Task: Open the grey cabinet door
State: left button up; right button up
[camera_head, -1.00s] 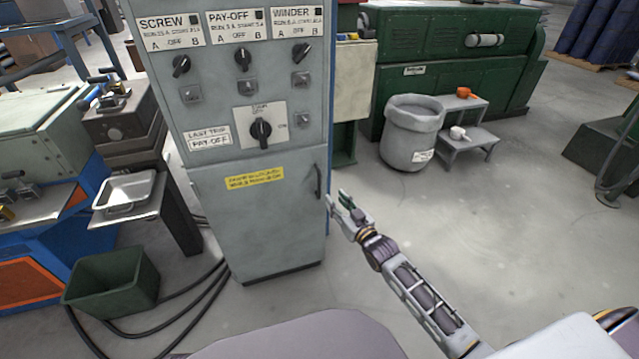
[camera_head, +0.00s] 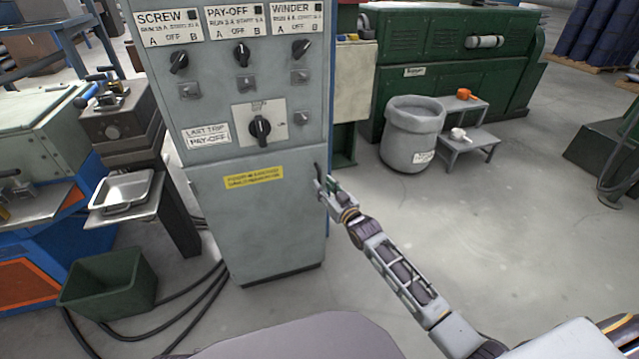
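The grey cabinet (camera_head: 245,105) stands upright in the middle left of the head view. Its lower door (camera_head: 262,225) is closed and carries a yellow label (camera_head: 254,178). The dark door handle (camera_head: 317,172) is at the door's upper right edge, and its lower part is hidden by my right gripper. My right gripper (camera_head: 323,187) is at the handle, its fingers overlapping it in the picture. I cannot tell whether the fingers are open or shut on it. My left gripper is out of view.
A green bin (camera_head: 110,285) and black cables (camera_head: 195,300) lie on the floor left of the cabinet. A metal tray (camera_head: 122,190) rests on a stand there. A grey bin (camera_head: 411,140) and small steps (camera_head: 468,143) stand behind right. The floor (camera_head: 500,240) at right is clear.

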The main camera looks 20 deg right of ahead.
aim_at(320, 182)
jog(key=shift+b+x, duration=0.45)
jog(key=shift+x, duration=1.4)
grip_shut()
